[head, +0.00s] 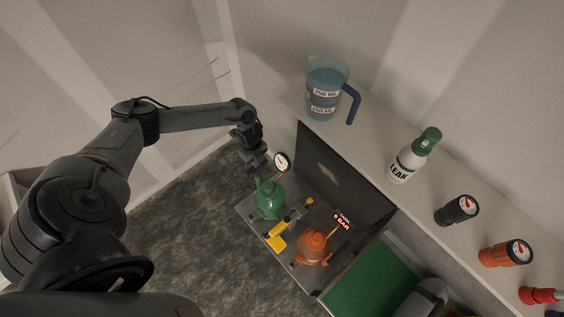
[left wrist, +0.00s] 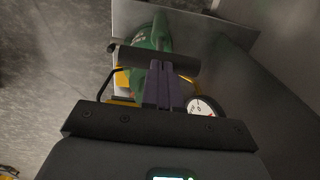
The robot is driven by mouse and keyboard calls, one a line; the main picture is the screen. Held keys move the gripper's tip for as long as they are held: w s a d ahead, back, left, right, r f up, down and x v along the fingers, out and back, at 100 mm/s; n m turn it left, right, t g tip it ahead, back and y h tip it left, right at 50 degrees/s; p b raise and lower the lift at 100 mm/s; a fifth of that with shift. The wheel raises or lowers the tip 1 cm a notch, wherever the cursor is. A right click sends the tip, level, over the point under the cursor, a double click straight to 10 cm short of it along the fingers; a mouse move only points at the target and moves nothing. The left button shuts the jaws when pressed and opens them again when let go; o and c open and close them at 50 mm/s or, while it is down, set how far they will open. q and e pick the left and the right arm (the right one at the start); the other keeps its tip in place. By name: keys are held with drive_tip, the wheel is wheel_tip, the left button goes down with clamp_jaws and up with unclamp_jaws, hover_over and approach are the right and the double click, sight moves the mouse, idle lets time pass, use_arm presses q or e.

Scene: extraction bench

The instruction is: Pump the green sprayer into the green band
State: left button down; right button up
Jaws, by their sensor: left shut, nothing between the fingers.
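The green sprayer (head: 269,200) stands upright on the grey tray at the shelf's foot. A round white gauge (head: 282,161) with a dark rim is beside its top. Its green band and reading are too small to make out. My left gripper (head: 255,161) is above the sprayer, by the gauge. In the left wrist view the purple fingers (left wrist: 162,72) are shut and empty. A dark bar (left wrist: 160,59) crosses at their tips, with the green sprayer (left wrist: 156,36) behind it and the gauge (left wrist: 203,106) to the right. I cannot tell whether the fingers touch the bar. My right gripper is not in view.
Carpet (head: 190,220) left of the tray is clear.

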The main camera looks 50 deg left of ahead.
use_arm(q)
drive_tip(key=shift+f+b, duration=2)
drive_tip(key=shift+f, duration=0.75)
wheel_tip(320, 180, up, 6)
drive_tip(key=p, duration=0.5)
drive_tip(key=shift+f, duration=0.2)
drive_tip(key=shift+f, duration=0.15)
